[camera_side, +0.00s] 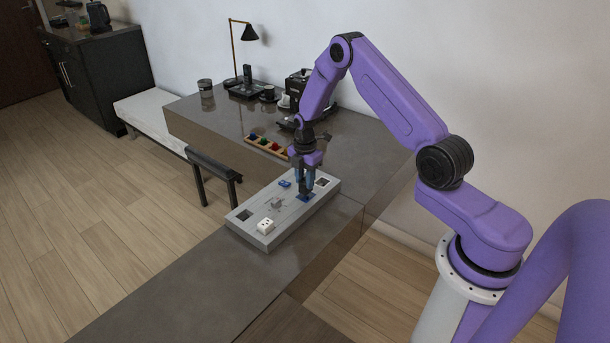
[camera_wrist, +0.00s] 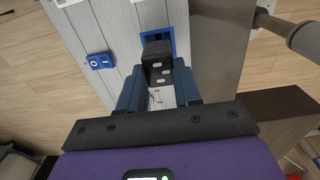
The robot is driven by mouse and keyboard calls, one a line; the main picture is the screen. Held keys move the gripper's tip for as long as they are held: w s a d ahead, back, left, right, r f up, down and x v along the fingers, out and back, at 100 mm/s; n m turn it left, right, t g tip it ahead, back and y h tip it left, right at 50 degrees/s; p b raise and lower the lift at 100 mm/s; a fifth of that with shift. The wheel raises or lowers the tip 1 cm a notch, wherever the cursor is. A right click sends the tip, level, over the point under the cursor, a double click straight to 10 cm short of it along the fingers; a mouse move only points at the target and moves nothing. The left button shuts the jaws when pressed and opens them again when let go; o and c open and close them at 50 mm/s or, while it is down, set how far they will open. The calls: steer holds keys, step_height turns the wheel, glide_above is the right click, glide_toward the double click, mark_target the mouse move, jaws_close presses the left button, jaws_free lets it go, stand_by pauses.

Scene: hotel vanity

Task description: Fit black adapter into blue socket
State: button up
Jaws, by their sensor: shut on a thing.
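My gripper (camera_side: 305,192) is over the grey board, fingers pointing down. In the wrist view my gripper (camera_wrist: 158,92) is shut on the black adapter (camera_wrist: 158,68), a dark block with small pale marks on its face. The blue socket (camera_wrist: 172,38) shows as a blue frame just beyond and partly behind the adapter. In the side view the blue socket (camera_side: 309,198) lies right under the fingertips, and the adapter is mostly hidden by the fingers. I cannot tell whether the adapter touches the socket or is still above it.
The grey board (camera_side: 279,228) also carries a white socket (camera_side: 265,226), a small blue piece (camera_side: 285,184) and dark squares near its ends. A wooden tray (camera_side: 257,145) with coloured pieces, a lamp (camera_side: 234,50) and a coffee machine (camera_side: 297,84) stand behind. The front counter is clear.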

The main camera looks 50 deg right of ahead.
mark_target(305, 187)
steer(key=shift+f, duration=1.75)
steer(key=shift+f, duration=0.1)
steer(key=o, duration=1.1)
steer(key=shift+o, duration=0.2)
step_height(305, 187, up, 18)
steer(key=shift+f, duration=0.25)
steer(key=shift+a, duration=0.1)
